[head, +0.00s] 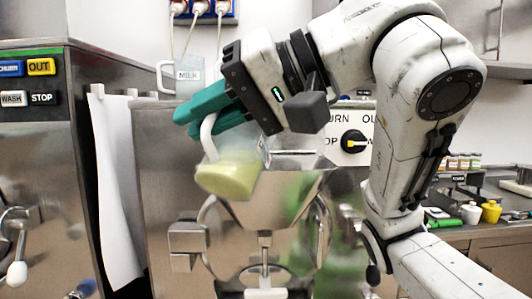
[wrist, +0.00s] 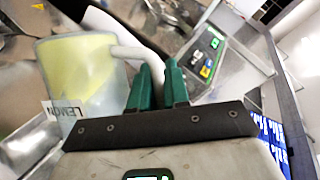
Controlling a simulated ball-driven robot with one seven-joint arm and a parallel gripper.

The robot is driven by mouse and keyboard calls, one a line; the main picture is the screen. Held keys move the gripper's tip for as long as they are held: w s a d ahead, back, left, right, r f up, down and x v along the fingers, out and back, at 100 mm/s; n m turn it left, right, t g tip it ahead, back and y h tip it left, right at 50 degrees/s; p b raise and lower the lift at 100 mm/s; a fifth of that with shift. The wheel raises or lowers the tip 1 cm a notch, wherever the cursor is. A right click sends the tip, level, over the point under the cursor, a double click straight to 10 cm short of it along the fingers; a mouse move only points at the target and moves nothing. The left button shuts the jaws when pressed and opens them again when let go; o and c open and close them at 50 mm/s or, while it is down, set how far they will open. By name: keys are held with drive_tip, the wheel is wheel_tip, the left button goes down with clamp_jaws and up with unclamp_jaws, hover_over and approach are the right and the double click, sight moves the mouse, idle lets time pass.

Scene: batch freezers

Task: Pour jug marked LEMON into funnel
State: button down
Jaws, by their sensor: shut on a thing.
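My gripper (head: 190,118) is shut on the white handle of the jug marked LEMON (head: 228,180). In the head view the clear jug is tipped, with pale yellow liquid gathered at its lower end. The wrist view shows the same jug (wrist: 85,75) with its LEMON label, and my green fingers (wrist: 160,85) at the handle. A steel, funnel-like tapering part (head: 297,185) on the middle freezer's front is right of the jug and partly behind it. Its opening is mostly hidden, and I cannot tell whether liquid is flowing.
A jug marked MILK (head: 188,76) stands on the freezer behind my gripper. A control panel with a black knob (head: 354,141) is to the right. Another freezer (head: 35,160) stands at left beside a hanging white sheet (head: 118,190). A counter (head: 475,230) with small containers is at right.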

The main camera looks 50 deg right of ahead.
drive_tip(key=shift+d+r+p, duration=0.25)
drive_tip(key=shift+r+p, duration=0.05)
drive_tip(key=shift+r, duration=0.3)
drive_tip(key=shift+d+r+m+y, duration=0.15)
drive_tip(key=shift+r+m+y, duration=0.25)
drive_tip(key=shift+m, duration=0.1)
drive_tip(key=shift+w+d+m, duration=0.1)
drive_tip(key=shift+d+m, duration=0.15)
drive_tip(key=shift+m, duration=0.05)
drive_tip(key=shift+w+d+m+y, duration=0.1)
drive_tip(key=shift+d+m+y, duration=0.2)
drive_tip(key=shift+y, duration=0.1)
drive_tip(key=shift+w+d+r+m+y, duration=0.1)
drive_tip(key=shift+d+r+m+y, duration=0.3)
drive_tip(key=shift+d+r+m, duration=0.2)
drive_tip(key=shift+w+d+r, duration=0.15)
drive_tip(key=shift+d, duration=0.45)
drive_tip(key=shift+w+d+r, duration=0.1)
drive_tip(key=shift+d, duration=0.5)
drive_tip(key=shift+w+d+r+m+y+p, duration=0.15)
drive_tip(key=shift+d+m+y+p, duration=0.15)
drive_tip(key=shift+d+m+p, duration=0.15)
drive_tip(key=shift+d+r, duration=0.1)
